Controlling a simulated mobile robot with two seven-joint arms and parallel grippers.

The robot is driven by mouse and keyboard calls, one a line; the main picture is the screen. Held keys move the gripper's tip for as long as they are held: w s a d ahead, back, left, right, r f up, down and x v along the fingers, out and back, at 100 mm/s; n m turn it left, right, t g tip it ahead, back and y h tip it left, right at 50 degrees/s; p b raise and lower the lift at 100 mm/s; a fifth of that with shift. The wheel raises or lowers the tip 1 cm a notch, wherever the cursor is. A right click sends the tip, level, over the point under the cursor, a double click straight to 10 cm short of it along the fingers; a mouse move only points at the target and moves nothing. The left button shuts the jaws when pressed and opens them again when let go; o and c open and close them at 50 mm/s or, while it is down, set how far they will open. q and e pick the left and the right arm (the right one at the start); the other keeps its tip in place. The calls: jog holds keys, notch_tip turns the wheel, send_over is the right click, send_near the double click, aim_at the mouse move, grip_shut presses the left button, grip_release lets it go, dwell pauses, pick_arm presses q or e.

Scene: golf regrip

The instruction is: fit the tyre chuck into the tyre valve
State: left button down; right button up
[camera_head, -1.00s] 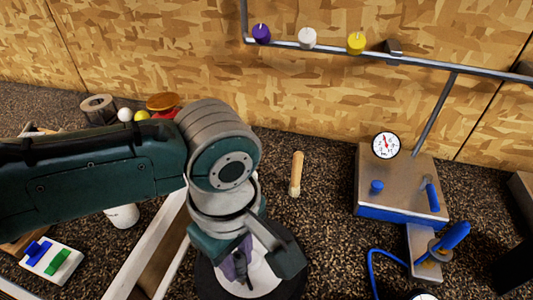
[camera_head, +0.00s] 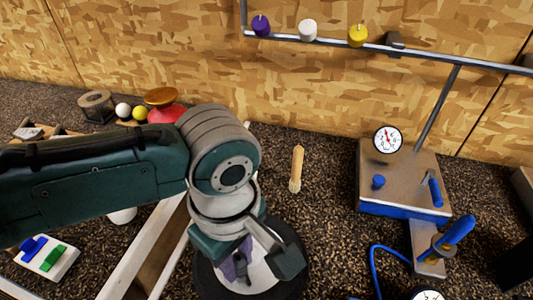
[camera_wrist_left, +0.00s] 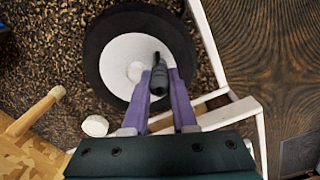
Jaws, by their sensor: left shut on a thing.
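My left gripper (camera_head: 240,270) has purple fingers and is over the wheel. In the left wrist view its fingers are closed on a dark grey ribbed piece (camera_wrist_left: 158,76); I cannot tell whether it is the tyre chuck. The wheel, with a black tyre (camera_wrist_left: 98,45) and white disc (camera_wrist_left: 120,57), lies beneath; its tyre also shows in the head view (camera_head: 297,262). The piece's tip overlaps the disc in the picture, so contact is unclear. I cannot make out a tyre valve. My right gripper is not in view.
At right stands a base (camera_head: 400,170) with a gauge (camera_head: 387,139). A blue-handled tool (camera_head: 455,235) and blue hose (camera_head: 373,265) are near it. A wooden stick (camera_head: 297,168) is behind the wheel. A white frame (camera_head: 140,248) lies left of it. Several balls and a red dome (camera_head: 170,113) lie back left.

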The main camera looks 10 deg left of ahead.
aim_at(237, 257)
pick_arm(q)
jog(key=shift+f, duration=0.35)
jog(key=c, duration=0.6)
grip_release()
jog(key=shift+c, duration=0.2)
notch_tip(237, 257, up, 10)
jog(key=shift+p, duration=0.8)
